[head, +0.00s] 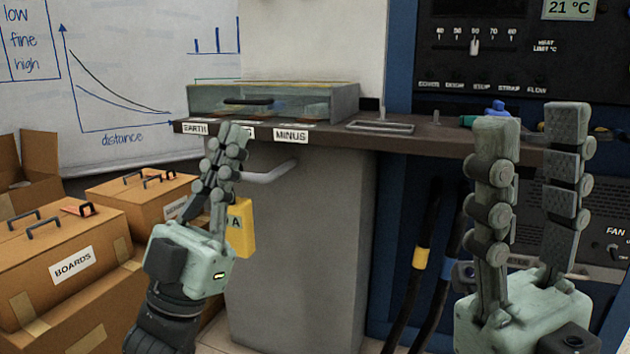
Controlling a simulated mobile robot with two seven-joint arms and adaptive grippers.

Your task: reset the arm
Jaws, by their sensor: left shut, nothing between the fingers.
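My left gripper (234,134) is shut and empty. It points up and stands in front of the counter edge, covering part of a label between EARTH and MINUS. My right gripper (530,118) is open and empty, with its two fingers upright and well apart, in front of the right end of the counter. It hides part of the counter and the cabinet behind it.
A dark counter (430,140) carries a glass-fronted box (330,100) at left and small blue and green items at right. A curved handle (270,174) and a yellow tag (242,230) sit below. Cardboard boxes (110,230) fill the lower left. Thick cables (437,290) hang at centre right.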

